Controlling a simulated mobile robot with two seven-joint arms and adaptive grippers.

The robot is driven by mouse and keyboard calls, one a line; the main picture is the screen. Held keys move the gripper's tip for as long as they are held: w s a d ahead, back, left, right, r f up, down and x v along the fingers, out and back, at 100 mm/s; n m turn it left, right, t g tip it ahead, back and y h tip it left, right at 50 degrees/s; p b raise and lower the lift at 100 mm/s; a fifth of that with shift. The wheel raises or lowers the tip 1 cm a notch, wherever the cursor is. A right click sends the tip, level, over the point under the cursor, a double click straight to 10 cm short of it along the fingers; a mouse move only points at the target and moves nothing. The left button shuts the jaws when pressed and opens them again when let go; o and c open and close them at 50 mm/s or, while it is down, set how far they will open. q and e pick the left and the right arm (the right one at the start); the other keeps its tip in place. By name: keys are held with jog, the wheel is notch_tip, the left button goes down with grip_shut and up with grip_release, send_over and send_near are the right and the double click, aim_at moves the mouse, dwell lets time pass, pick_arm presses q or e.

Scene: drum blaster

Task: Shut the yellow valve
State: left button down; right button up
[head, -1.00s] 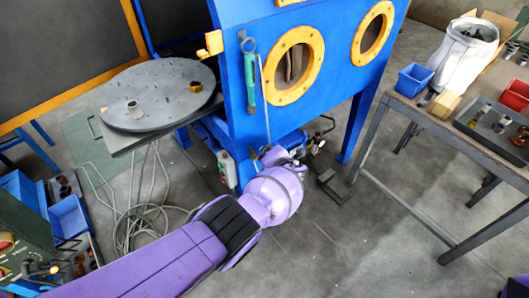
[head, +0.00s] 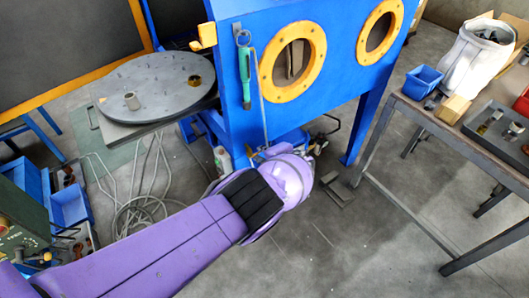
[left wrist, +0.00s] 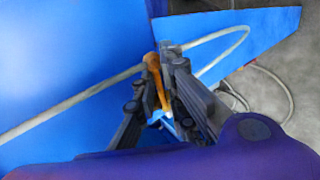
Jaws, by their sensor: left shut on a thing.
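The yellow valve (left wrist: 154,70) shows in the left wrist view as a small yellow-orange lever in front of a blue panel. My left gripper (left wrist: 162,82) is shut on it, with its dark fingers on either side of the lever. Part of the valve is hidden by the fingers. In the head view my purple left wrist is in front of the lower part of the blue blasting cabinet (head: 228,75) and hides the fingers and the valve. My right gripper is in neither view.
A pale hose (left wrist: 75,103) runs across the blue panel by the fingers. A round turntable (head: 155,88) stands left of the cabinet. A workbench (head: 450,130) with a blue bin (head: 422,80) stands at the right. Loose cables (head: 140,210) lie on the floor.

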pick_arm(q)
jog(key=shift+w+d+r, duration=0.3)
jog(key=shift+d+r, duration=0.05)
jog(key=shift+d, duration=0.25)
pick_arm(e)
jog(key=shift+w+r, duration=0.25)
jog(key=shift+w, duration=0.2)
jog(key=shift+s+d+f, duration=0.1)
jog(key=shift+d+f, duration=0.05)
pick_arm(q)
jog(key=c, duration=1.9)
grip_release()
jog(key=shift+o, duration=0.2)
jog(key=shift+a+f, duration=0.1)
jog(key=shift+f, duration=0.2)
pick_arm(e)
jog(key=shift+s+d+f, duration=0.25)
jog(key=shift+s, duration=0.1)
pick_arm(q)
jog(key=shift+s+a, duration=0.1)
jog(key=shift+a, duration=0.1)
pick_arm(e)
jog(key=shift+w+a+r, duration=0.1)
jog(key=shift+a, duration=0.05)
